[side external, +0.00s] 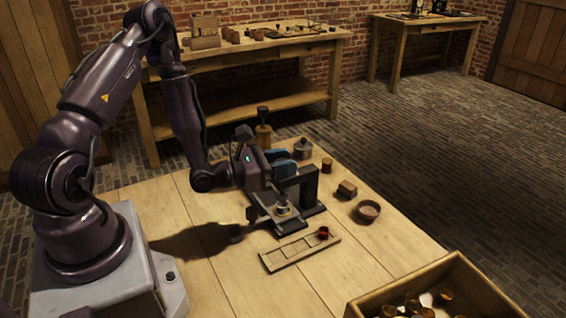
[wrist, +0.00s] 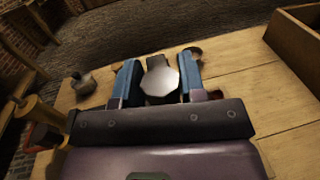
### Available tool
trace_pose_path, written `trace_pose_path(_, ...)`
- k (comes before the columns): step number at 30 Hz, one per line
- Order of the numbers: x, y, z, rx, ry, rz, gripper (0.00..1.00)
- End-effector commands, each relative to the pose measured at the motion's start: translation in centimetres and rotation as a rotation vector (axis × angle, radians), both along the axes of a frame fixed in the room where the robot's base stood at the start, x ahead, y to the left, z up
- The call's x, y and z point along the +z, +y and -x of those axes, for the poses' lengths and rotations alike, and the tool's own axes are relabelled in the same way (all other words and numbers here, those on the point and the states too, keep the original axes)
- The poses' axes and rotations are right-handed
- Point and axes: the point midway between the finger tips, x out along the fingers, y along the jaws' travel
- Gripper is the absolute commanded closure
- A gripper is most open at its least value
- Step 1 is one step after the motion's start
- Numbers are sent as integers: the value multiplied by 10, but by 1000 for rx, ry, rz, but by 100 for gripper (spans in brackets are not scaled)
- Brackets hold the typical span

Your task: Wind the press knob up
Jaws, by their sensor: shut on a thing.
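The press (side external: 309,187) is a dark frame with an upright post and arm on a flat base, near the middle of the table. A small metallic part (side external: 283,207) stands under its arm; I cannot tell whether it is a jar or the ram. My gripper (side external: 286,162) is above the press, its blue fingers close together. In the wrist view, the pale, many-sided press knob (wrist: 160,78) sits between the two blue fingers of my gripper (wrist: 159,82), which are shut on its sides. In the side view the fingers hide the knob.
A flat wooden tray (side external: 291,253) with a red-and-dark piece (side external: 323,233) lies in front of the press. A bowl (side external: 368,211), a small block (side external: 347,189) and a lidded pot (side external: 302,148) stand behind and right. A crate (side external: 452,268) with several pieces is front right.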

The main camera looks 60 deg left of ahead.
Motion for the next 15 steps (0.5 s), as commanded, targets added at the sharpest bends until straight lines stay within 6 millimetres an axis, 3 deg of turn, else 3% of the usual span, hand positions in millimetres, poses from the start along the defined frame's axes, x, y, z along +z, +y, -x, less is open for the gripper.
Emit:
trace_pose_path(1, 0, 1, 1, 2, -2, 1, 60)
trace_pose_path(4, 0, 1, 0, 2, -2, 1, 37)
trace_pose_path(15, 0, 2, 6, 1, 0, 1, 37)
